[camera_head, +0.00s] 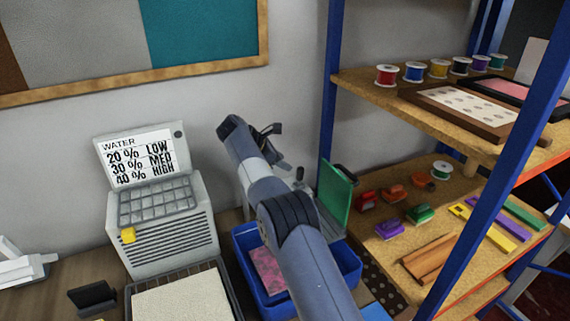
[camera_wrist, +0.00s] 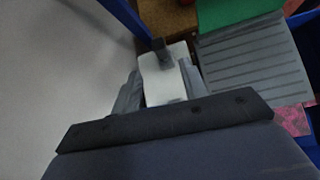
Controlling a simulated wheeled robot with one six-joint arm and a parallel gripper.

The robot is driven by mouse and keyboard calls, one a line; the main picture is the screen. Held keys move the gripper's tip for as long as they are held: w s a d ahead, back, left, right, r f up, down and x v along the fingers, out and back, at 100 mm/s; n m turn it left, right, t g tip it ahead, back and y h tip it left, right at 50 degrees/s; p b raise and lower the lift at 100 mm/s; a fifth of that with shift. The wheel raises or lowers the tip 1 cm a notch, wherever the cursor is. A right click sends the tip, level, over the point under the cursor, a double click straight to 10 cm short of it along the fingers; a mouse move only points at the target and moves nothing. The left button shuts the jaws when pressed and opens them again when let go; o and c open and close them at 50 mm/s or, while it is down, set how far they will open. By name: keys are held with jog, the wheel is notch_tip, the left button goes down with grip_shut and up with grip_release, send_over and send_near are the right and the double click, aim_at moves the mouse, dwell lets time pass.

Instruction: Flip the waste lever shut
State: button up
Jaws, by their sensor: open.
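A small grey lever with a rounded knob (camera_head: 300,174) stands beside the green panel (camera_head: 335,194) in the head view. It looks roughly upright, and my arm hides its base. I cannot tell for certain that it is the waste lever. The blue waste bin (camera_head: 240,256), with pink scraps inside, is partly behind my arm. My gripper (camera_head: 268,140) is open, above and to the left of the lever, near the wall. In the wrist view, a pale block with a dark tip (camera_wrist: 163,78) shows ahead of my wrist; I cannot tell what it is.
The grey ribbed plate (camera_wrist: 255,68) and green panel (camera_wrist: 235,10) are at the upper right of the wrist view. A water-percentage machine (camera_head: 160,215) stands left of my arm. A blue-posted shelf (camera_head: 333,90) with spools stands on the right. The wall is close behind.

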aim_at(300, 174)
jog(key=shift+d, duration=0.4)
jog(key=c, duration=0.3)
jog(key=d+y, duration=0.3)
jog(key=d+n+g+y+p, duration=0.1)
jog(key=d+y, duration=0.1)
jog(key=shift+s+d, duration=0.25)
jog(key=shift+s, duration=0.15)
grip_shut()
jog(key=s+d+r+y, duration=0.2)
jog(key=d+r+y, duration=0.1)
jog(key=y, duration=0.2)
jog(key=shift+t, duration=0.5)
jog(key=x, duration=1)
jog(key=shift+s+d+f+p, duration=0.2)
jog(key=shift+d+f+p, duration=0.05)
jog(key=shift+d+p, duration=0.15)
